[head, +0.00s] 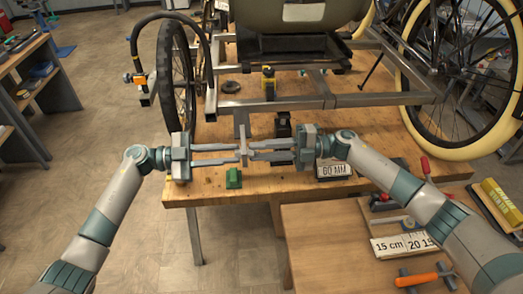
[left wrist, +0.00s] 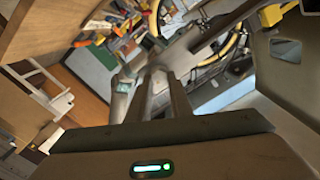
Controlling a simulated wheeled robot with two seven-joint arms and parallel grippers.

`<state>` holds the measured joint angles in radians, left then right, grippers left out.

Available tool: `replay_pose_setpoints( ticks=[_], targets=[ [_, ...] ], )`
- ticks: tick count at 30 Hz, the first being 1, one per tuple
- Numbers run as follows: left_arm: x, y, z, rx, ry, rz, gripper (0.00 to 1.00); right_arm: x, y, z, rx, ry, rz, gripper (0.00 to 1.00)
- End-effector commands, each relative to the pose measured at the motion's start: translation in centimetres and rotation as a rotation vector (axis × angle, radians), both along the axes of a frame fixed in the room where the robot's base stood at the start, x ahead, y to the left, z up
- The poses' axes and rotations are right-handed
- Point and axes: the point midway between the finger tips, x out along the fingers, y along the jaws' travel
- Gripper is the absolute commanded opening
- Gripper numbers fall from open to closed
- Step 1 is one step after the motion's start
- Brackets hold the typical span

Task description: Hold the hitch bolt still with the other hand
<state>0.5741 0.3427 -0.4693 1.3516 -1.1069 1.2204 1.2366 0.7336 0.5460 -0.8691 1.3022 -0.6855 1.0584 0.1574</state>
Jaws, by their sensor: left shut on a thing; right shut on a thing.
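The hitch bolt (head: 243,134) appears as a small, pale metal upright piece between the two grippers, just in front of the trike frame; the fingers cover most of it. My left gripper (head: 238,154) reaches it from the left and is shut on it. My right gripper (head: 250,151) reaches it from the right and is also shut on it. The fingertips nearly meet. In the left wrist view the left fingers (left wrist: 158,78) are close together, and what lies between their tips is too small to make out.
The trike frame (head: 300,103) stands on the wooden workbench (head: 222,187) behind the grippers. A black-tyred wheel (head: 172,75) is at left, a cream-tyred wheel (head: 462,152) at right. A green block (head: 234,178) and a "60 MM" plate (head: 335,169) lie near the bench's front edge.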

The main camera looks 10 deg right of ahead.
Motion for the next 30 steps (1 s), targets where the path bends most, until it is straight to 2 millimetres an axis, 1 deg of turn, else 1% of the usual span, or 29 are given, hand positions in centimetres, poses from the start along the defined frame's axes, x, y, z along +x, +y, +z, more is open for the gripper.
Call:
replay_pose_setpoints(
  ticks=[1,6,12,27,28,29,30],
  targets=[
    [-0.05,0.13,-0.13,0.001,0.002,0.0,0.0,0.15,-0.3,-0.12,-0.003,0.036,-0.005,0.0],
    [-0.05,0.15,-0.13,0.001,0.002,0.0,0.0,0.13,-0.34,-0.2,-0.004,0.15,-0.005,0.0],
    [-0.04,0.17,-0.13,0.001,0.002,0.0,0.0,0.17,-0.39,-0.19,-0.003,0.229,-0.008,0.0],
    [-0.03,0.23,-0.15,0.002,0.002,0.0,0.0,0.21,-0.47,-0.25,-0.003,0.257,-0.009,0.0],
    [-0.03,0.23,-0.15,0.002,0.002,0.0,0.0,0.21,-0.47,-0.25,-0.003,0.257,-0.009,0.21],
    [-0.03,0.24,-0.15,0.002,0.002,0.0,0.0,0.22,-0.48,-0.25,-0.003,0.257,-0.009,0.28],
    [-0.03,0.24,-0.15,0.002,0.002,0.0,0.0,0.21,-0.46,-0.25,-0.003,0.257,-0.009,0.38]
  ],
)
